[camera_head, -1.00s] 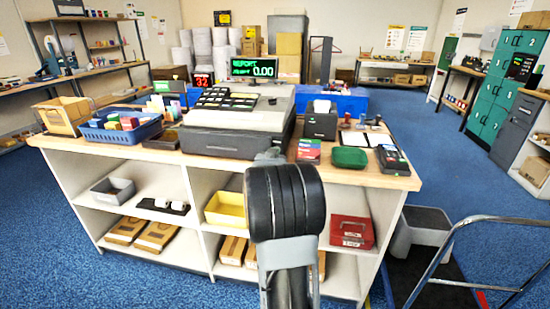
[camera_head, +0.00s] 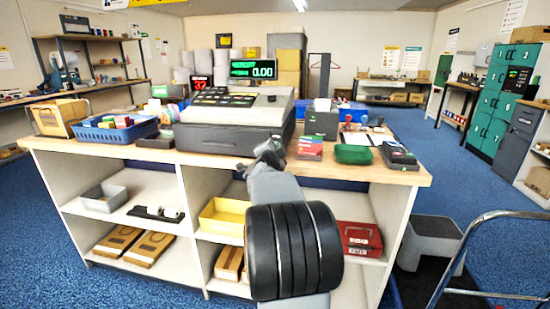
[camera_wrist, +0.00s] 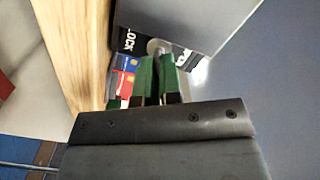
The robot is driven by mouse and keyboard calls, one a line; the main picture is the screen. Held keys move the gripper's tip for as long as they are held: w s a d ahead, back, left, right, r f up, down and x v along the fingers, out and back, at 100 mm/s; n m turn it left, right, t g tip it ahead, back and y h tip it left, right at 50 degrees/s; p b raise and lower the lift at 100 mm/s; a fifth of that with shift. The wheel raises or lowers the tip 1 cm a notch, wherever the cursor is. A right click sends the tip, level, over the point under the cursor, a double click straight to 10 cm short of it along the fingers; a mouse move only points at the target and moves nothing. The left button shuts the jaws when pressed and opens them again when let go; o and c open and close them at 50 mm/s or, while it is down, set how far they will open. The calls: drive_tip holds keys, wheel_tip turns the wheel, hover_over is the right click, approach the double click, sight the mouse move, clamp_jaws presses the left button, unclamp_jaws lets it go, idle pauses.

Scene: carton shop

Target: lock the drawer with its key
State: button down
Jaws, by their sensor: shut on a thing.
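The grey cash drawer (camera_head: 215,140) sits under the register on the counter and looks closed. My gripper (camera_head: 268,150) is at the right end of the drawer's front, partly hidden by my own arm. In the wrist view, my gripper's green fingers (camera_wrist: 157,72) are close together on the key, which they almost wholly hide. A pale, rounded metal piece (camera_wrist: 155,45) shows at the fingertips; I cannot tell whether it is key or lock. Behind it is a black label (camera_wrist: 128,40) with white letters ending in "OCK". I cannot tell how far the key is in or turned.
The wooden counter edge (camera_wrist: 88,55) runs close left of my fingers in the wrist view. On the counter right of the drawer stand a small dark printer (camera_head: 320,122), a red-and-green box (camera_head: 310,148) and a green pouch (camera_head: 353,154). Open shelves lie below.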

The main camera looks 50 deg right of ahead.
drive_tip(key=shift+f+m+b, duration=0.1)
drive_tip(key=shift+m+b, duration=1.75)
drive_tip(key=shift+m, duration=1.15)
drive_tip(key=c, duration=1.3)
unclamp_jaws()
drive_tip(key=p+v, duration=0.1)
drive_tip(key=v, duration=1.2)
drive_tip(key=shift+a+p, duration=0.35)
drive_tip(key=shift+p, duration=0.05)
drive_tip(key=shift+s, duration=0.1)
